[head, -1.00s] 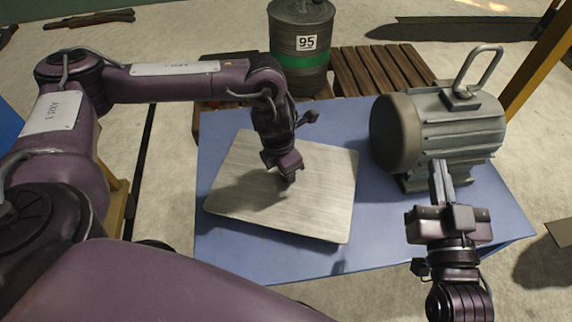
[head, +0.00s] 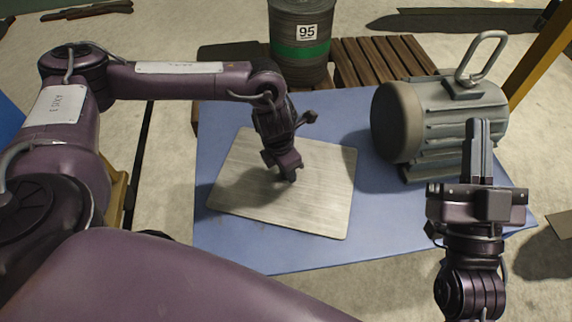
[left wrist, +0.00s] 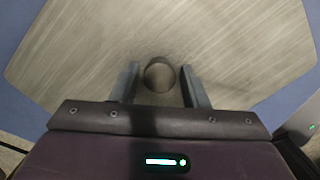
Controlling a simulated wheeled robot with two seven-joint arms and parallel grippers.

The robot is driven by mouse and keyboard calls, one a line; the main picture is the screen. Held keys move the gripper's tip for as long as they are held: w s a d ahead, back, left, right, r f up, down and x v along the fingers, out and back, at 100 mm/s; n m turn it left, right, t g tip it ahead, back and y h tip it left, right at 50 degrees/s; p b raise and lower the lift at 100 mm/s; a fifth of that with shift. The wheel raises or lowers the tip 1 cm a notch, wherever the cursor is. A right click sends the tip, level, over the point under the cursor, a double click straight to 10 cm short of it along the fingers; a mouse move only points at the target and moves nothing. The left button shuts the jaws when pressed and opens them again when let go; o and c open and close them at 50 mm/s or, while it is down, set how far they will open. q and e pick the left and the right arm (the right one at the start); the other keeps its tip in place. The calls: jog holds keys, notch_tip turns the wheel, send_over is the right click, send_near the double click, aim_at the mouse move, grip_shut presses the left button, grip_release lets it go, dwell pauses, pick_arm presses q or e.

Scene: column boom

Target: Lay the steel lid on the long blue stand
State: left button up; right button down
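The steel lid (head: 320,190) is a flat, pale brushed plate. It appears to lie flat on the blue stand (head: 255,255), turned slightly against the stand's edges. My left gripper (head: 291,177) points down at the middle of the lid. In the left wrist view, a round knob (left wrist: 160,74) stands on the lid (left wrist: 90,45) between the two fingers of my left gripper (left wrist: 160,85). A gap shows on each side of the knob, so the fingers are open around it. My right gripper (head: 480,125) is empty, with its fingers close together, in front of the motor.
A grey motor (head: 440,115) with a lifting loop stands on the stand's right part. Behind the stand are a drum (head: 300,50) marked 95 and a brown slatted pallet (head: 375,65). A yellow post (head: 540,50) rises at the right. The stand's front strip is bare.

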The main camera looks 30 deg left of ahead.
aim_at(280, 179)
pick_arm(q)
jog(key=shift+o, duration=0.7)
jog(key=shift+r, duration=0.15)
